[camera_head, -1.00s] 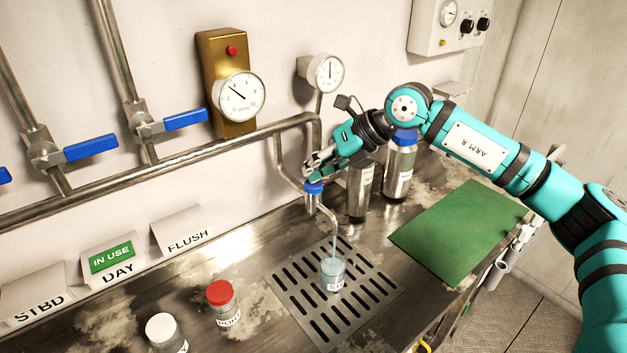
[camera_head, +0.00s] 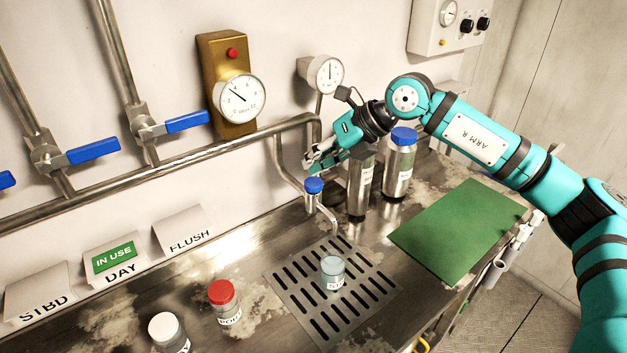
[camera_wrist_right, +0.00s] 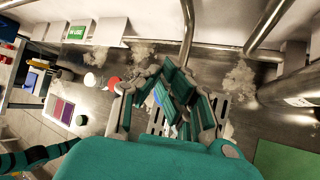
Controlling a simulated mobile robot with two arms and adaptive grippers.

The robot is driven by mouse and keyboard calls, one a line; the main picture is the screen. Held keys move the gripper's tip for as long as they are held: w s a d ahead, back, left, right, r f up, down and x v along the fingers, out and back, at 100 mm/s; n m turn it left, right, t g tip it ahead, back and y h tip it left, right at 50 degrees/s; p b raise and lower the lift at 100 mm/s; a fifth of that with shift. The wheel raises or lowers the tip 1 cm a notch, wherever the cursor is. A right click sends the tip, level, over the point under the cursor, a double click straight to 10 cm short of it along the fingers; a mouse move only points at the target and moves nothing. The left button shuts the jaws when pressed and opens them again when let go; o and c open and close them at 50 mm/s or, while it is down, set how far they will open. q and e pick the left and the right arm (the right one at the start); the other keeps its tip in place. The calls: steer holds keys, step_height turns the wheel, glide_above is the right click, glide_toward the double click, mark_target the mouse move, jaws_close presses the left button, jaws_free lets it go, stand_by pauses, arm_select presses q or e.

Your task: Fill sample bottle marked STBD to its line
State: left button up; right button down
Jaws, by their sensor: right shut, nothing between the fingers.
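A clear sample bottle (camera_head: 332,272) without a cap stands upright on the slotted drain grate (camera_head: 299,308), below the spout. Its label is only partly readable, and the water level against its line is too small to tell. The tap with the blue knob (camera_head: 314,186) feeds the bent spout (camera_head: 331,222), and no stream shows from it. My right gripper (camera_head: 310,166) is just above and behind the blue knob, apart from it, shut and empty. It also shows in the right wrist view (camera_wrist_right: 178,108). My left gripper is not in view.
A red-capped bottle (camera_head: 224,303) and a white-capped bottle (camera_head: 166,333) stand left of the grate. Two steel flasks, one blue-capped (camera_head: 398,167), stand behind it. A green mat (camera_head: 460,230) lies at right. Blue-handled valves (camera_head: 92,151) line the wall pipes.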

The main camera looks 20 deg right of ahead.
mark_target(315, 179)
steer(key=shift+r+p, duration=1.45)
steer(key=shift+r, duration=1.05)
